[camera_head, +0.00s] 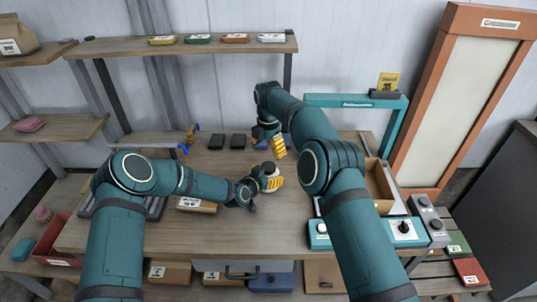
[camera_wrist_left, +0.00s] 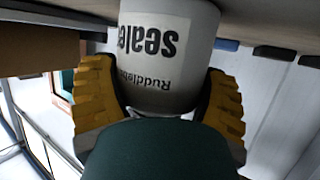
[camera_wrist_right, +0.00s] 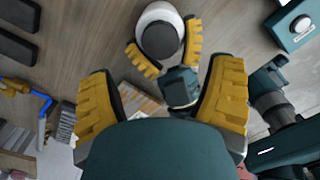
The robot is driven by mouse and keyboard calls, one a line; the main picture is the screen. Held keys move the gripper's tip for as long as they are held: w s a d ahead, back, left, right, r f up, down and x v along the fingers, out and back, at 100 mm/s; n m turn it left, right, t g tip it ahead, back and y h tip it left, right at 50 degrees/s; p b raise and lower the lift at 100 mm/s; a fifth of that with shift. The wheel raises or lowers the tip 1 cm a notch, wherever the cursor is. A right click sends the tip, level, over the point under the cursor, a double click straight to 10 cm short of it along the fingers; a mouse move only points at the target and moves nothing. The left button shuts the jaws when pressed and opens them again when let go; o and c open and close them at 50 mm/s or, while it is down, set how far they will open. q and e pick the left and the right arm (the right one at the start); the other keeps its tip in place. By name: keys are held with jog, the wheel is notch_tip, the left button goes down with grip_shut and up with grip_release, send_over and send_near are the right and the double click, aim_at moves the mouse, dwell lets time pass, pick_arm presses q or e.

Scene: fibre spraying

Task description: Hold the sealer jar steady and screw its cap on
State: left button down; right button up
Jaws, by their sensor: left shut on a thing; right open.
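The sealer jar is a pale jar with black "Sealer" lettering, seen close up in the left wrist view (camera_wrist_left: 168,45). My left gripper (camera_head: 272,184) is shut around its side with both yellow fingers. In the right wrist view the jar (camera_wrist_right: 145,15) is seen from above, with a dark round top (camera_wrist_right: 160,40). In the head view the right gripper (camera_head: 280,147) is just beyond the jar. No separate cap can be made out.
Two dark blocks (camera_head: 216,141) and a blue-and-yellow tool (camera_head: 188,138) lie toward the back of the wooden table (camera_head: 190,235). A labelled box (camera_head: 197,205) is left of the jar. A teal control box (camera_head: 404,231) stands at the right. The table's front middle is clear.

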aim_at(268, 166)
jog(key=shift+f, duration=0.2)
jog(key=shift+f, duration=3.95)
jog(key=c, duration=1.3)
jog(key=o, duration=1.3)
